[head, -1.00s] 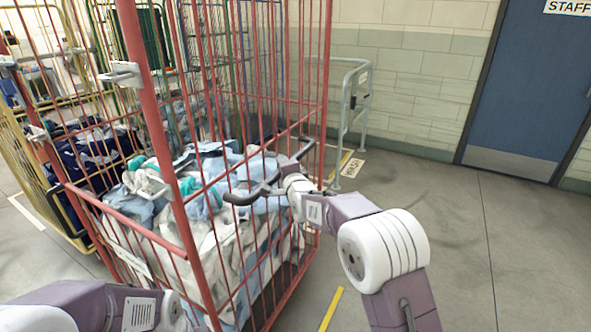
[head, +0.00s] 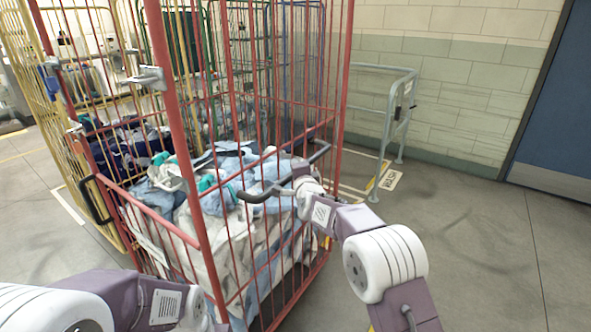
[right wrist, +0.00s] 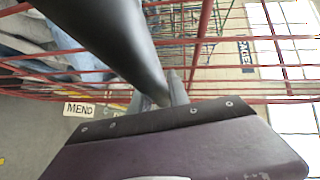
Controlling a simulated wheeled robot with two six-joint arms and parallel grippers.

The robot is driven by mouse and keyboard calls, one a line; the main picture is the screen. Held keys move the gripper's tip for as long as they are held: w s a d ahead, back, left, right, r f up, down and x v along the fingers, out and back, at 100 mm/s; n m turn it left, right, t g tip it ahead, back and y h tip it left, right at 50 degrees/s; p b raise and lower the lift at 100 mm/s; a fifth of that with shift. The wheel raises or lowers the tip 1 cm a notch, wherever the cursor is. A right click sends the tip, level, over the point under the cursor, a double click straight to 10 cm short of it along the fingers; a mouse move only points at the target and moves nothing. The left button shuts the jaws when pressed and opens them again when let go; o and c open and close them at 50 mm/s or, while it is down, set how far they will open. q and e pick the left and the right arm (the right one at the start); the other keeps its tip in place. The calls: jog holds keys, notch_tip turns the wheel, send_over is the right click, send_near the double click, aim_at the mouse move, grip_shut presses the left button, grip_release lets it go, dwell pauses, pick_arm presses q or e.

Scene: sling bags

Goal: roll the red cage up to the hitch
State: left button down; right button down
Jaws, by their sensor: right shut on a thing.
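The red cage (head: 207,235) is a tall barred trolley full of pale blue, white and teal cloth (head: 235,170). It stands upright close in front of me. My right gripper (head: 301,172) is shut on the cage's black handle (head: 262,193) at its near right side. The right wrist view shows this handle (right wrist: 108,38) large, crossing in front of red bars. A second black handle (head: 93,203) at the cage's left is free. My left arm reaches in low at the left; its fingers are not clear. A grey tubular rail (head: 387,125), possibly the hitch, stands right of the cage by the wall.
A blue door (head: 560,110) is at the right. A floor label (head: 390,180) lies by the rail. The floor at the right is clear.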

jog(key=shift+r, duration=0.4)
jog(key=c, duration=1.3)
grip_release()
jog(key=shift+o, duration=0.2)
jog(key=shift+s+a, duration=0.1)
jog(key=shift+f, duration=0.15)
jog(key=shift+s, duration=0.3)
jog(key=b+v, duration=0.1)
jog(key=v, duration=0.7)
jog(key=shift+s+b, duration=0.2)
jog(key=shift+b, duration=0.15)
